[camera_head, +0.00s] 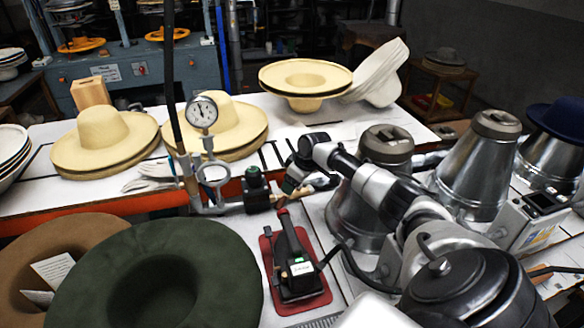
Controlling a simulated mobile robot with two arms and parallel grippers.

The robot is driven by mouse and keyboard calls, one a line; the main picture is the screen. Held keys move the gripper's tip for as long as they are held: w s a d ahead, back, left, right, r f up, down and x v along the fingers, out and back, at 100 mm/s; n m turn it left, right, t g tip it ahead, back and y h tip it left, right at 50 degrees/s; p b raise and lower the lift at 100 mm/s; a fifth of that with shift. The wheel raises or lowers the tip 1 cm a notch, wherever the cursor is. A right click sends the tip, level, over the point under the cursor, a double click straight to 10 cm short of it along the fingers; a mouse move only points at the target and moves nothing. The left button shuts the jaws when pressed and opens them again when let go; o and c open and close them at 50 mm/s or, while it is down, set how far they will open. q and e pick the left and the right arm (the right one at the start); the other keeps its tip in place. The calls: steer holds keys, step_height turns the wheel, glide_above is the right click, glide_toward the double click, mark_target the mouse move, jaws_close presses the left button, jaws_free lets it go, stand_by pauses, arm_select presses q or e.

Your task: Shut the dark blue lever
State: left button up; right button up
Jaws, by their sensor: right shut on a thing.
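My right gripper (292,184) is beside the pipe fitting with the pressure gauge (202,112), just right of the small black box (257,190) on it. Its fingers are shut on a small dark piece there, which looks like the dark blue lever. The fingers mostly hide this piece, so its colour and angle are hard to tell. My left gripper is not in view.
A black iron-like tool (297,262) lies on a red mat just below my right gripper. A dark green hat (78,270) fills the lower left. Straw hats (106,138) stand on the white table behind. Metal cones (478,165) stand at right.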

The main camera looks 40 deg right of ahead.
stand_by(0.4)
steer(key=o, duration=1)
steer(key=shift+s, duration=0.1)
steer(key=v, duration=0.7)
steer(key=shift+r+b, duration=0.2)
steer(key=shift+b, duration=0.25)
steer(key=shift+s+d, duration=0.1)
steer(key=shift+c, duration=0.4)
